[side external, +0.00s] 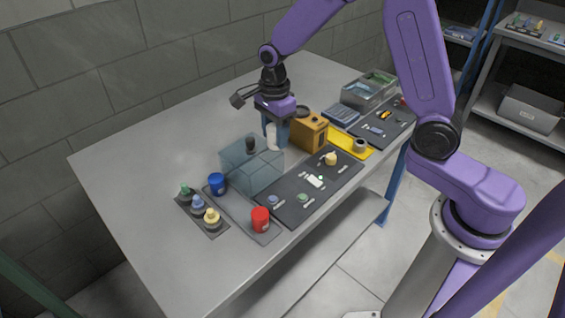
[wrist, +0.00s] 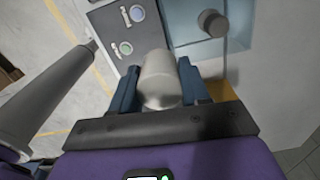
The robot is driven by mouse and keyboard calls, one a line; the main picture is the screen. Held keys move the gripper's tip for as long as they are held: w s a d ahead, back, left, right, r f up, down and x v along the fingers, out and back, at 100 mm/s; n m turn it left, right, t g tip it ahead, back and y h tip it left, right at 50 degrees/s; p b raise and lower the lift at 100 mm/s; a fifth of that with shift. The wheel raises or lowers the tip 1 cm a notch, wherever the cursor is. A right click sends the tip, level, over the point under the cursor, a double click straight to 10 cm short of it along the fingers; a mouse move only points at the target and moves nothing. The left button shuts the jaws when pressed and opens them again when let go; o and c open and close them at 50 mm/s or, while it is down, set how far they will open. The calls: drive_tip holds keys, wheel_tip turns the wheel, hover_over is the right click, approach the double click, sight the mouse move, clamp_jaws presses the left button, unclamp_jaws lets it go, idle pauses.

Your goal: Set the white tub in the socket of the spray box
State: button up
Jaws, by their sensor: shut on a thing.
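The white tub (wrist: 161,82) is held between the two blue fingers of my gripper (wrist: 159,72) in the wrist view. In the side view the white tub (side external: 271,138) shows below my gripper (side external: 275,131), raised behind the clear bluish box. This clear box (side external: 248,172), which I take to be the spray box, has a dark knob on top. It also shows at the top of the wrist view (wrist: 190,38), ahead of the tub and apart from it. I cannot make out its socket.
An orange box (side external: 307,133) stands close to the right of my gripper. A dark panel (side external: 290,211) with small knobs lies before the clear box. The table's back left is clear.

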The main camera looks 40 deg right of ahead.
drive_tip(key=w+d+r+m, duration=0.25)
drive_tip(key=w+d, duration=0.25)
drive_tip(key=d, duration=0.5)
drive_tip(key=w+d+r+m, duration=0.1)
drive_tip(key=w+d+m, duration=0.3)
drive_tip(key=d, duration=0.7)
drive_tip(key=shift+n, duration=0.55)
drive_tip(key=shift+w+a+f, duration=0.1)
drive_tip(key=shift+w+f, duration=0.1)
drive_tip(key=shift+f, duration=0.85)
drive_tip(key=shift+w+a+f, duration=0.1)
drive_tip(key=shift+w+f, duration=0.05)
drive_tip(key=shift+f, duration=0.95)
drive_tip(key=shift+w+a+f, duration=0.1)
drive_tip(key=shift+w+f, duration=0.1)
drive_tip(key=shift+f, duration=0.85)
drive_tip(key=shift+d+f, duration=0.1)
drive_tip(key=shift+f, duration=0.8)
drive_tip(key=o, duration=1.6)
drive_tip(key=shift+o, duration=0.2)
wheel_tip(320, 180, up, 7)
